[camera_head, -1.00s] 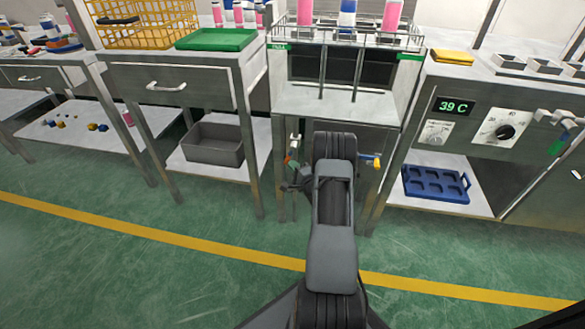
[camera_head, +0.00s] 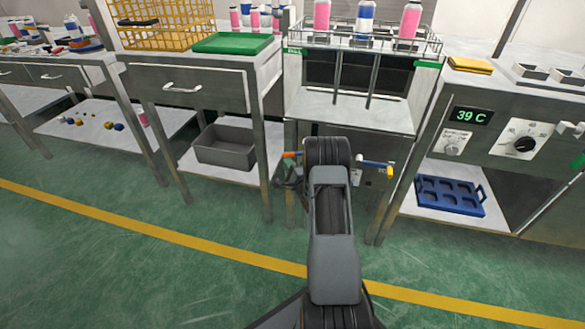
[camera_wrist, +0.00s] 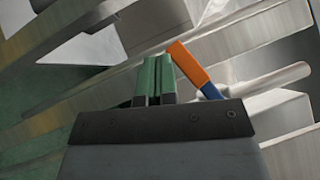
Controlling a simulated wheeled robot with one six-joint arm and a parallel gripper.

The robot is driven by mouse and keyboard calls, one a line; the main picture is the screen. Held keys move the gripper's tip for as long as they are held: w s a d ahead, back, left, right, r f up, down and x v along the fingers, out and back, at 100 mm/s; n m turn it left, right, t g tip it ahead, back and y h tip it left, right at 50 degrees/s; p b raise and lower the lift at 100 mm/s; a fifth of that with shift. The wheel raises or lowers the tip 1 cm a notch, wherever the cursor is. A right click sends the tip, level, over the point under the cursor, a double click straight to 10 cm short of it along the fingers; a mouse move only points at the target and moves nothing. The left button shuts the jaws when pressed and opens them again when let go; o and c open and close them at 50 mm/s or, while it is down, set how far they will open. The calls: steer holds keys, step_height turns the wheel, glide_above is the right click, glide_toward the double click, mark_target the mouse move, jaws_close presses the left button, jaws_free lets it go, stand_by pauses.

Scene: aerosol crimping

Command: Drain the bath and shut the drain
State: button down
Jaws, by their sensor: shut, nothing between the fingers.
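The bath (camera_head: 345,105) is the steel unit in the middle of the head view, with a dark window. A lever with an orange end (camera_head: 290,155) shows on its lower front, left of my arm. Another lever with a yellow end (camera_head: 389,170) shows to the right of my arm. In the wrist view, my gripper (camera_wrist: 155,78) has its two green fingers together and empty. A blue lever with an orange tip (camera_wrist: 188,62) stands tilted just right of the fingers; I cannot tell whether they touch. My forearm hides the lower middle of the bath front.
A wire rack (camera_head: 425,45) with pink and blue cans stands over the bath. To the right are a 39 C display (camera_head: 471,116), a dial (camera_head: 524,145) and a blue tray (camera_head: 450,195). A grey bin (camera_head: 225,145) sits on the left shelf. The green floor in front is clear.

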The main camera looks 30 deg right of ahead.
steer(key=shift+w+a+r+m+t+h+b, duration=0.2)
steer(key=shift+w+r+m, duration=0.1)
steer(key=shift+r, duration=0.15)
steer(key=shift+w+a+r+m+t+h+b, duration=0.2)
steer(key=shift+r+m, duration=0.1)
steer(key=shift+r, duration=0.15)
steer(key=s+a+f, duration=0.2)
steer(key=f, duration=0.3)
steer(key=s+a+f+b, duration=0.1)
steer(key=s+a+f, duration=0.2)
steer(key=f, duration=0.3)
stand_by(0.4)
steer(key=shift+s, duration=0.1)
stand_by(0.3)
